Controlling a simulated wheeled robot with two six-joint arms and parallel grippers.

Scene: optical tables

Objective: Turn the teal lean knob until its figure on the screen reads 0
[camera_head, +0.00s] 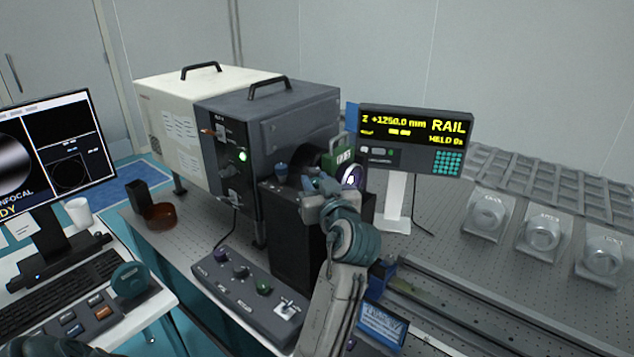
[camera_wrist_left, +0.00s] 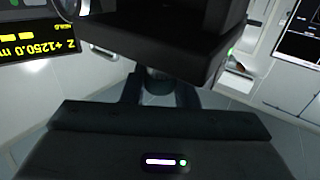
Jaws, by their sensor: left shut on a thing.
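My left gripper (camera_head: 318,184) is at the top of the black block (camera_head: 292,237) in front of the grey machine. It is shut on a small dark teal knob (camera_wrist_left: 158,84), which shows between the fingers in the left wrist view; this looks like the teal lean knob. In the head view my gripper hides it. The screen (camera_head: 415,138) reads "Z +1250.0 mm", "RAIL" and "HELD 0s"; its smaller line is too small to read, and no lean figure is legible. The screen also shows, partly, in the left wrist view (camera_wrist_left: 50,48). My right gripper is out of view.
A blue knob (camera_head: 281,169) is left of my gripper. A control box (camera_head: 246,285) with several knobs lies in front of the block, and a rail (camera_head: 470,305) runs right. Several grey mounts (camera_head: 542,234) stand at right. A brown dish (camera_head: 161,216) is at left.

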